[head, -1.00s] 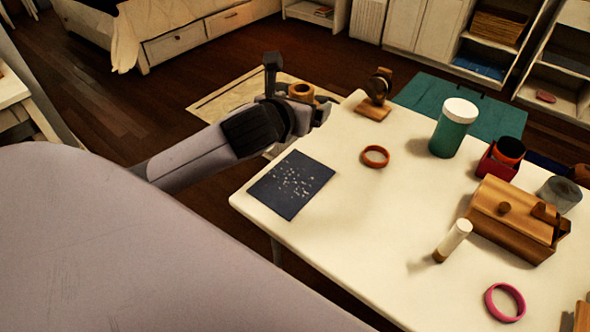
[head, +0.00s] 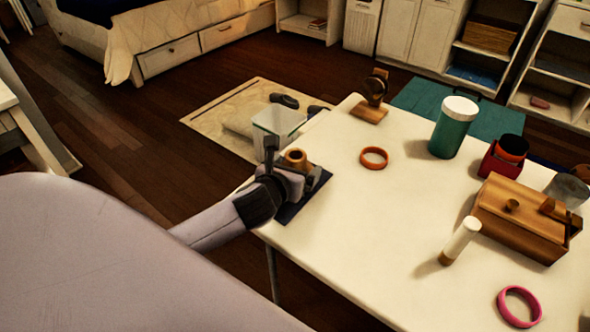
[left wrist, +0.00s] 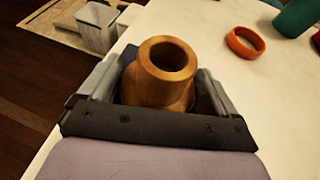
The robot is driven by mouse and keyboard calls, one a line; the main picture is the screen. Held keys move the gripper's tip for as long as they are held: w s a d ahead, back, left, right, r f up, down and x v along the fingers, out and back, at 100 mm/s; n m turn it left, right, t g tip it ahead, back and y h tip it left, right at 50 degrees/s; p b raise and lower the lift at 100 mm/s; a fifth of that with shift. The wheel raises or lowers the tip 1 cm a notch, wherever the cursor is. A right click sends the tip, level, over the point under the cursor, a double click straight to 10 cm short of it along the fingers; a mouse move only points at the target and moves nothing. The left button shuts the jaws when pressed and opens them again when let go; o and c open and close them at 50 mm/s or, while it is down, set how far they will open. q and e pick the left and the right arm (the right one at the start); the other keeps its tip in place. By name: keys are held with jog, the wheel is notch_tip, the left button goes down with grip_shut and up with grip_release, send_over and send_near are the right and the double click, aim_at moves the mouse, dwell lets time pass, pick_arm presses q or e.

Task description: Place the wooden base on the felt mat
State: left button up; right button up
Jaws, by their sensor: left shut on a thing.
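The wooden base (head: 296,157) is a round brown piece with a hole in its top. It also shows upright between the fingers in the left wrist view (left wrist: 160,80). My left gripper (head: 300,172) is shut on it. The dark blue felt mat (head: 289,211) lies at the table's left edge, and the gripper and base are over it and hide most of it. I cannot tell whether the base touches the mat. My right gripper is not in view.
The white table (head: 370,235) holds an orange ring (head: 374,157), a wooden stand (head: 371,98), a teal jar (head: 454,128), a wooden box (head: 520,218), a white-capped tube (head: 460,241) and a pink ring (head: 519,306). A clear bin (head: 277,128) stands beyond the table's edge.

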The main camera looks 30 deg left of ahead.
pick_arm(q)
jog(key=o, duration=0.8)
jog(key=shift+f, duration=0.1)
jog(key=shift+r, duration=0.25)
jog(key=p+v, duration=0.2)
jog(key=v, duration=0.8)
jog(key=shift+s+d, duration=0.1)
jog(key=shift+s, duration=0.2)
jog(key=shift+s+d+r, duration=0.1)
jog(key=shift+s+r, duration=0.2)
jog(key=shift+s, duration=0.3)
